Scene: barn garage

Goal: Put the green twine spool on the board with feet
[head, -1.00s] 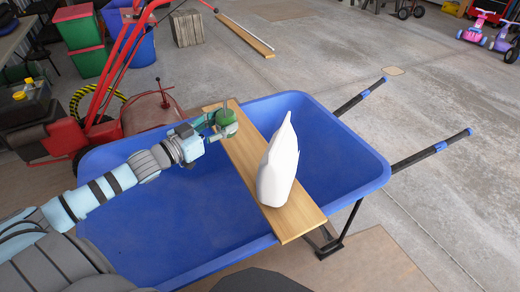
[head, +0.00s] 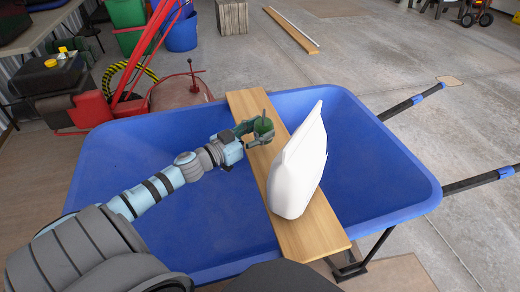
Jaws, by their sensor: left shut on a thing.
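My left gripper (head: 257,132) comes in from the left over the blue wheelbarrow and is shut on the green twine spool (head: 265,127). The fingers partly hide the spool. A light wooden board (head: 315,232) lies across the wheelbarrow; its feet, if any, are hidden. The spool is over the far half of the board, beside the top of a white bag. I cannot tell whether the spool touches the board. My right gripper is out of view.
The white bag (head: 298,172) stands on the board's middle. The blue wheelbarrow tub (head: 375,180) is otherwise open, with handles (head: 410,103) at the right. A red machine (head: 180,92) stands behind it at the left. The board's far end is bare.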

